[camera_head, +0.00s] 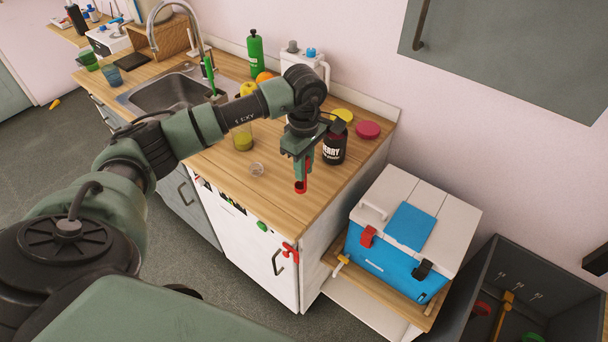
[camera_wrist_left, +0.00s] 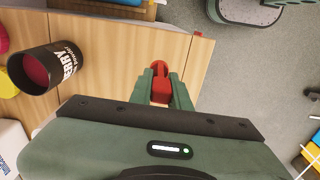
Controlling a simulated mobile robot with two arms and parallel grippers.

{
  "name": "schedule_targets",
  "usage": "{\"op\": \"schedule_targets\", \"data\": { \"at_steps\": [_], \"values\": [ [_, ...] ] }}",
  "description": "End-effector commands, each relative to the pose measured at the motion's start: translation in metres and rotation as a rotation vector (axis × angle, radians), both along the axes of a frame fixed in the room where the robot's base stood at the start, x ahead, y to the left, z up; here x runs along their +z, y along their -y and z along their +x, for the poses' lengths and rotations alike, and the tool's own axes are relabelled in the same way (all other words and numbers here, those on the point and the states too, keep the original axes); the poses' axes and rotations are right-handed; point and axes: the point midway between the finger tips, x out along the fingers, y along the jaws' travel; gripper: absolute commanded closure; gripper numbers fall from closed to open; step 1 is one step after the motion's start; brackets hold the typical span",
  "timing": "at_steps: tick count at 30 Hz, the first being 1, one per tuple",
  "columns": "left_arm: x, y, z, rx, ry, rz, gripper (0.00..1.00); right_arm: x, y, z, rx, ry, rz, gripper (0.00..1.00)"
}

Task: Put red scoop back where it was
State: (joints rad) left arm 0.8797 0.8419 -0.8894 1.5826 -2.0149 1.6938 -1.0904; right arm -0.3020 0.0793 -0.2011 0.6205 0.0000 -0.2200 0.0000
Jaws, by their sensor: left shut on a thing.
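My left gripper (camera_head: 301,168) is shut on the red scoop (camera_head: 300,187). The scoop hangs down from the fingertips above the front part of the wooden counter (camera_head: 245,185), near its right end. In the left wrist view the scoop (camera_wrist_left: 160,78) sits between the two green fingers of the gripper (camera_wrist_left: 160,92), with its round end past the tips. How far it is above the counter is hard to tell. A black jar (camera_head: 334,150) with a dark red inside and "BERRY" lettering stands just right of the gripper; it also shows in the left wrist view (camera_wrist_left: 48,70).
A yellow (camera_head: 342,115) and a pink lid (camera_head: 367,130) lie behind the jar. A blue-white cooler (camera_head: 400,240) stands right of the counter. A dark open bin (camera_head: 555,290) holds coloured tools. A red object (camera_head: 290,254) hangs on the cabinet front.

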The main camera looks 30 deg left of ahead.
Motion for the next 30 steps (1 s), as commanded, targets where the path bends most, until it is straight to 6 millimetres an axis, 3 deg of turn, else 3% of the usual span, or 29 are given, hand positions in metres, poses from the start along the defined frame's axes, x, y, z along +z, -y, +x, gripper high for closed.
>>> {"op": "schedule_targets", "data": {
  "at_steps": [11,22,23,24,25,30],
  "values": [
    [-0.043,0.001,-0.001,-0.001,-0.002,-0.001,1.0,0.016,0.003,-0.001,0.001,-0.002,-0.004,0.64],
    [-0.049,0.0,0.0,-0.001,0.0,0.0,1.0,0.012,0.003,0.001,0.0,0.001,-0.004,0.64],
    [-0.048,0.0,0.0,-0.001,0.0,0.0,0.77,0.013,0.003,0.001,0.0,0.001,-0.004,0.64],
    [-0.048,0.0,0.0,-0.001,0.0,0.0,0.66,0.013,0.003,0.001,0.0,0.001,-0.004,0.64],
    [-0.048,0.0,0.0,-0.001,0.0,0.0,0.61,0.013,0.003,0.001,-0.001,0.002,-0.003,0.64],
    [-0.048,0.0,0.0,-0.001,0.0,0.0,0.61,0.014,0.001,0.002,-0.002,0.002,0.0,0.64]
  ]
}}
